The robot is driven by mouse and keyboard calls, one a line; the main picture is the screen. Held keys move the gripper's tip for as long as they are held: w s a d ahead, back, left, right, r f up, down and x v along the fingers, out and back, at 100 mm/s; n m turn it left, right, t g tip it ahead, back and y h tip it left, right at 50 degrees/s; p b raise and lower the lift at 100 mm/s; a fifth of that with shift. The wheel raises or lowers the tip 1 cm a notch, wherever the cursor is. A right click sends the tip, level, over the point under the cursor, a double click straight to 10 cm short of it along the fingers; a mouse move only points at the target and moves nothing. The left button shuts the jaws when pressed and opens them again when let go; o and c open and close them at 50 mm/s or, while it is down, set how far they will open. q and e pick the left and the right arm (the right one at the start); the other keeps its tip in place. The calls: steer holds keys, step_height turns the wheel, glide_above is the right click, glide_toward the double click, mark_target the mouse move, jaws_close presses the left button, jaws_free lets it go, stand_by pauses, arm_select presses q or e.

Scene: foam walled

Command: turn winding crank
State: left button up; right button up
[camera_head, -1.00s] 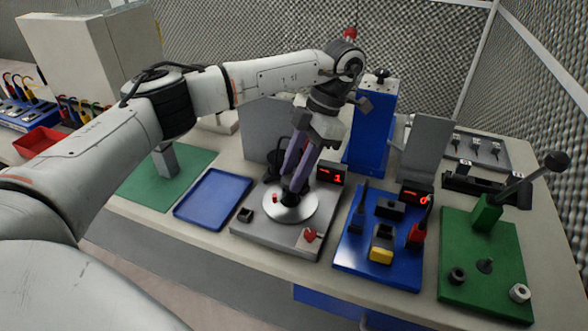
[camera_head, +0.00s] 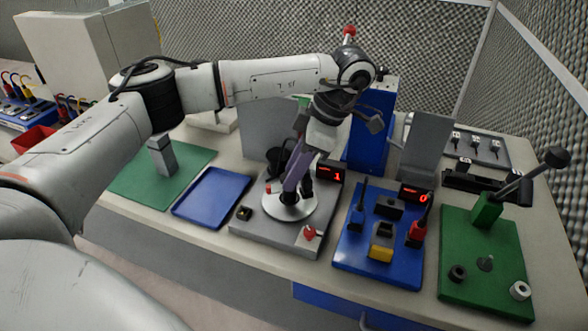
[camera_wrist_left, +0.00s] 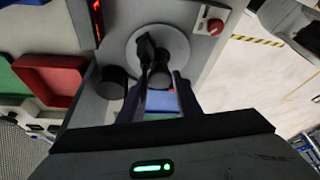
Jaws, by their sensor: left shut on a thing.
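The winding crank is a silver disc (camera_head: 288,212) on a grey base plate (camera_head: 262,235), with a small red mark (camera_head: 268,189) at its left edge. My left gripper (camera_head: 291,192) reaches down over the disc from above, tilted, and is shut on the black crank handle. In the left wrist view the disc (camera_wrist_left: 182,44) lies beyond the fingers, and the dark handle (camera_wrist_left: 160,77) stands between my left fingertips (camera_wrist_left: 160,82). The fingers partly hide the handle in the head view. My right gripper is out of view.
A red display (camera_head: 330,175) behind the disc reads 1. A red knob (camera_head: 309,232) sits on the base plate's front right. A blue tray (camera_head: 211,197) lies left; a blue fixture board (camera_head: 350,250) and a green lever board (camera_head: 465,260) stand right.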

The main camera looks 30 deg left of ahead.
arm_select(q)
steer(key=shift+s+m+t+b, duration=0.15)
steer(key=shift+m+t+b, duration=0.4)
steer(key=shift+m, duration=1.15)
steer(key=shift+s+m+t+y+b, duration=0.1)
steer(key=shift+m+t+y+b, duration=0.35)
steer(key=shift+m, duration=1.05)
steer(key=shift+s+m+t+h+b, duration=0.2)
steer(key=shift+m+t+b, duration=0.6)
steer(key=shift+m, duration=0.6)
steer(key=shift+s+m+t+h+b, duration=0.1)
steer(key=shift+m+t+h+b, duration=0.2)
steer(key=shift+m+b, duration=0.5)
steer(key=shift+m+t+h+b, duration=0.1)
steer(key=shift+m+t+b, duration=0.3)
steer(key=shift+m, duration=0.7)
steer(key=shift+m+b, duration=0.4)
steer(key=shift+m, duration=0.3)
steer(key=shift+s+a+m+t+h+b, duration=0.1)
steer(key=shift+m+t+h+b, duration=0.3)
steer(key=shift+m, duration=0.3)
steer(key=shift+a+m+h+b, duration=0.1)
steer(key=shift+m+h+b, duration=0.15)
steer(key=shift+m+b, duration=0.55)
steer(key=shift+m, duration=0.6)
steer(key=shift+m+t+h, duration=0.3)
steer(key=shift+m, duration=0.1)
